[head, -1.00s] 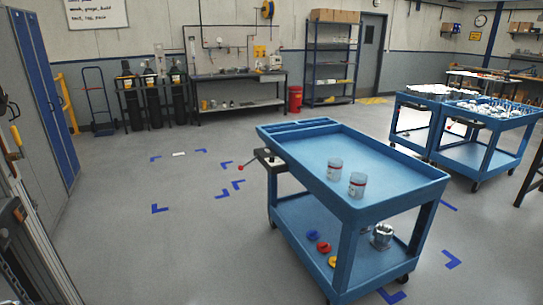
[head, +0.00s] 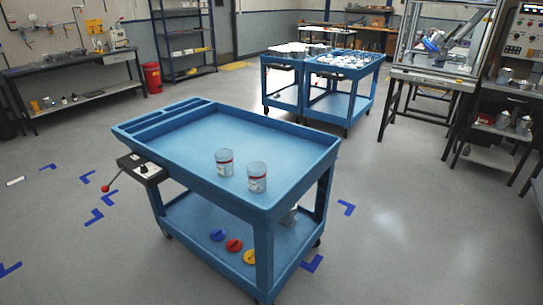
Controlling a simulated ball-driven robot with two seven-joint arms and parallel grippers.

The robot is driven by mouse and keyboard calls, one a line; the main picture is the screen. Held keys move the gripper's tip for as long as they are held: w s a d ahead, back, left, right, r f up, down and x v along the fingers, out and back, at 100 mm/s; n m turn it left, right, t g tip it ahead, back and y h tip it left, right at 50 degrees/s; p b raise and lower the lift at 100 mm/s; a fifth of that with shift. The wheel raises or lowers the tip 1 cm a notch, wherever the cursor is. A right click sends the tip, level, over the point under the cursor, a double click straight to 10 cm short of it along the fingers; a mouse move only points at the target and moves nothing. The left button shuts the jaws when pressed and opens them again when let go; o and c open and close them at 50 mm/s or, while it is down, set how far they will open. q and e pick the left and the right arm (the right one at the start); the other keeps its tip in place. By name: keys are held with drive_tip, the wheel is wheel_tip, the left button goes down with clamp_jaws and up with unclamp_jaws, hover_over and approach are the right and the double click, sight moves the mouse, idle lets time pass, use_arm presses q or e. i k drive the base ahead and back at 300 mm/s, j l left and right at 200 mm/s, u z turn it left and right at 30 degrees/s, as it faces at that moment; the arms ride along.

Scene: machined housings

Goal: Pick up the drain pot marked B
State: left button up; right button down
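Two clear pots with red bands and pale labels stand upright on the top tray of a blue cart (head: 160,147), near its front right part. One pot (head: 224,163) is on the left and the other pot (head: 257,177) is on the right, a small gap apart. The label markings are too small to read, so I cannot tell which is B. Neither of my grippers shows in the head view.
The cart's lower shelf (head: 196,217) holds blue, red and yellow discs (head: 234,245) and a partly hidden metal part (head: 290,216). A vise-like fixture with a red-knobbed lever (head: 140,168) juts from the left side. Two loaded blue carts (head: 345,62) stand behind. Floor around is open.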

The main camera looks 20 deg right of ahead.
sight(225, 164)
drive_tip(key=i+l+z, duration=0.1)
drive_tip(key=i+z, duration=0.15)
drive_tip(key=z, duration=0.15)
drive_tip(key=i+z, duration=0.25)
drive_tip(key=z, duration=0.15)
drive_tip(key=i+z, duration=0.25)
drive_tip(key=z, duration=0.15)
drive_tip(key=i+l+u, duration=0.15)
drive_tip(key=i, duration=0.3)
drive_tip(key=i+l+u, duration=0.2)
drive_tip(key=i+l, duration=0.15)
drive_tip(key=i, duration=0.15)
drive_tip(key=i+l+u, duration=0.25)
drive_tip(key=u, duration=0.15)
drive_tip(key=i+l+u, duration=0.6)
drive_tip(key=l+u, duration=0.2)
drive_tip(key=i+l+u, duration=0.15)
drive_tip(key=l+u, duration=0.3)
drive_tip(key=l, duration=0.15)
